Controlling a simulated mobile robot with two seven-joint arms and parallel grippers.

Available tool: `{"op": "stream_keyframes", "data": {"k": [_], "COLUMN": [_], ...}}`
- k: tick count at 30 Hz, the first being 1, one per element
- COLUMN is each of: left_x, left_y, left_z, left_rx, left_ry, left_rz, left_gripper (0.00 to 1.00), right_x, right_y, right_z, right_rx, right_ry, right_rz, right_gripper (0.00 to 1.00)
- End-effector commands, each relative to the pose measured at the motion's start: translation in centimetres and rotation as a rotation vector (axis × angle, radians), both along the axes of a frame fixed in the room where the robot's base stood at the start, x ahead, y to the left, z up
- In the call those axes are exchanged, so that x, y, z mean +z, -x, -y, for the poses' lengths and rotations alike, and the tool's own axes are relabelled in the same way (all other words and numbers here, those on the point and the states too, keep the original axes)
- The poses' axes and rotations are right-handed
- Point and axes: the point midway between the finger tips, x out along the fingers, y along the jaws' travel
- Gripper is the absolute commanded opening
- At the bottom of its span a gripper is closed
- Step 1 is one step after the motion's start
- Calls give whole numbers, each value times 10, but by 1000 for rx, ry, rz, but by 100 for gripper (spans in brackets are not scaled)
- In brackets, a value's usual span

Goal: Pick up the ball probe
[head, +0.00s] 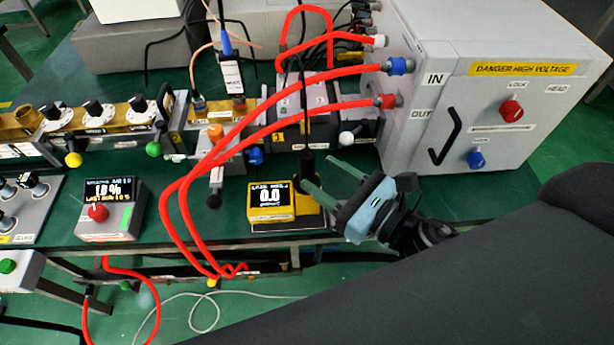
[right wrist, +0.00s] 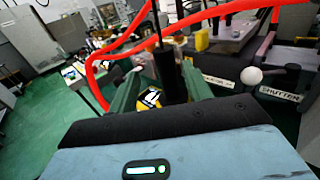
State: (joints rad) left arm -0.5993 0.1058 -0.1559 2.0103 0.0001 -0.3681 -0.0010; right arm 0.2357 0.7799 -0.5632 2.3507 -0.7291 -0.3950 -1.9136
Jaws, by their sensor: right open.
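A black upright cylinder (head: 307,163) stands just right of the yellow meter (head: 271,201) reading 0.0. It looks like the ball probe's handle; no ball end shows clearly. My right gripper (head: 315,171) comes in from the right with its green fingers open, their tips beside the cylinder. In the right wrist view the black cylinder (right wrist: 170,76) stands between the two open green fingers (right wrist: 161,72). I cannot tell whether either finger touches it. The meter's display (right wrist: 150,98) shows low between the fingers. My left gripper is not in view.
Red hoses (head: 185,200) loop left of the meter from the grey high-voltage box (head: 480,95). A white shutter ball (head: 347,138) sticks out close behind my gripper, also in the right wrist view (right wrist: 251,76). A brass waveguide line (head: 100,115) runs left; a control box (head: 110,210) stands front left.

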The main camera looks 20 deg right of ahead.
Motion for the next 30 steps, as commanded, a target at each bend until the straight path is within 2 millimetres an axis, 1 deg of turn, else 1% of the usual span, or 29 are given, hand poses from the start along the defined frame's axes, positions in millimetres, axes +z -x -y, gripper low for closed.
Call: {"op": "stream_keyframes", "data": {"k": [5,8,15,18,22,28,30], "left_x": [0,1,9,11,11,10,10], "left_y": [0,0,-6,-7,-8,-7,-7], "left_z": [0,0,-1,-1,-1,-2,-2], "left_rx": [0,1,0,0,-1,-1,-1], "left_ry": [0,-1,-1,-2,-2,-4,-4], "left_rz": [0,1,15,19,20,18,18], "left_gripper": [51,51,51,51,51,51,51], "right_x": [0,0,1,0,-1,-2,-2], "right_y": [-2,-7,-38,-47,-51,-51,-51], "right_z": [-1,-2,-12,-17,-20,-20,-20], "right_rx": [0,-1,-2,-2,0,0,0], "right_ry": [0,0,-2,-2,-2,-1,-1], "right_rz": [-1,1,2,1,-1,-3,-2], "right_gripper": [49,49,49,49,49,49,40]}}
